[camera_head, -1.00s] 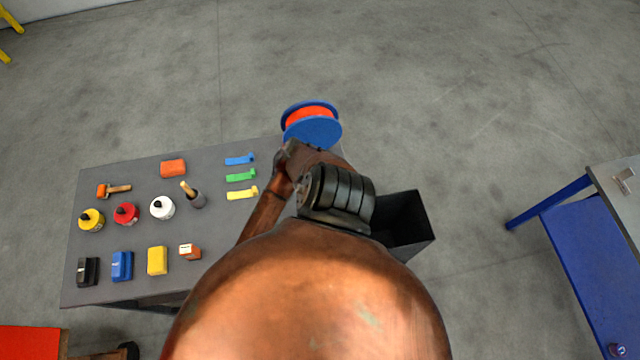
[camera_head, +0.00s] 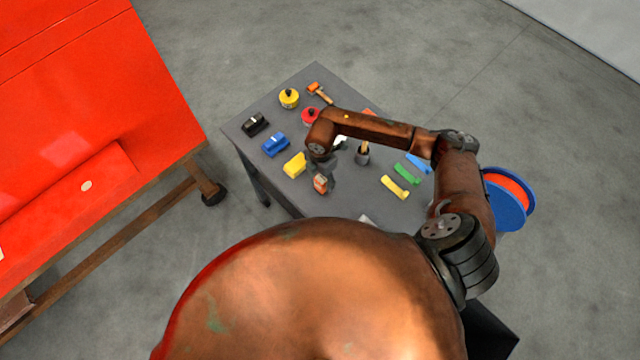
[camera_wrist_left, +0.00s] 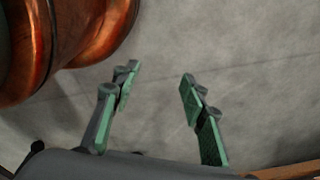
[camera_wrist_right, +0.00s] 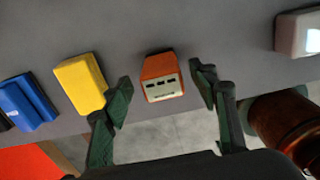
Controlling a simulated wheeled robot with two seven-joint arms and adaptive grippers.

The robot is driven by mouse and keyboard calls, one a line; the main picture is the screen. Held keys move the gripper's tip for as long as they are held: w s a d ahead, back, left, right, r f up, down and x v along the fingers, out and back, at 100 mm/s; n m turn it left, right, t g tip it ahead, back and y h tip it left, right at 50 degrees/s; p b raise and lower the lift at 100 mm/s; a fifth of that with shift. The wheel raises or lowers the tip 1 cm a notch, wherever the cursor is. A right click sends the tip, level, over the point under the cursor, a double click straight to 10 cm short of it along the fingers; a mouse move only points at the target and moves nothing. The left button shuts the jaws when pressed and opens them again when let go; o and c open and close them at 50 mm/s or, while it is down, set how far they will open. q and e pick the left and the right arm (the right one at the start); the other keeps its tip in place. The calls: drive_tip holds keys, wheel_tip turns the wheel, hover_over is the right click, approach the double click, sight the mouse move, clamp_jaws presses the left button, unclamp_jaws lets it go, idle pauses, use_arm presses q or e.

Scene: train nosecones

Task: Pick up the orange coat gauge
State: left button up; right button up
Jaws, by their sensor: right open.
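The orange coat gauge (camera_wrist_right: 161,78) is a small orange block with a pale face, lying on the grey table near its edge. In the right wrist view it sits between the spread fingers of my right gripper (camera_wrist_right: 160,92), with gaps on both sides. In the head view the gauge (camera_head: 320,184) shows just below my right gripper (camera_head: 321,172), whose fingers are partly hidden by the wrist. My left gripper (camera_wrist_left: 160,105) is open and empty over bare floor in the left wrist view.
On the grey table (camera_head: 290,97), a yellow block (camera_head: 294,165) is close beside the gauge, with blue (camera_head: 275,145) and black (camera_head: 255,123) ones farther left. A white object (camera_wrist_right: 298,33) is at right in the right wrist view. A red cart (camera_head: 100,110) stands left.

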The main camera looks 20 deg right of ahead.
drive_tip(key=f+p, duration=0.1)
drive_tip(key=f, duration=0.3)
drive_tip(key=shift+s+f+p, duration=0.15)
drive_tip(key=shift+s+p, duration=0.05)
drive_tip(key=shift+p, duration=0.15)
drive_tip(key=shift+f, duration=0.4)
use_arm(q)
drive_tip(key=shift+s+r, duration=0.3)
drive_tip(key=shift+r, duration=0.2)
drive_tip(key=shift+s+r, duration=0.25)
drive_tip(key=shift+r, duration=0.2)
use_arm(e)
drive_tip(key=shift+c, duration=0.3)
use_arm(q)
drive_tip(key=shift+w, duration=0.15)
use_arm(e)
drive_tip(key=c, duration=1.3)
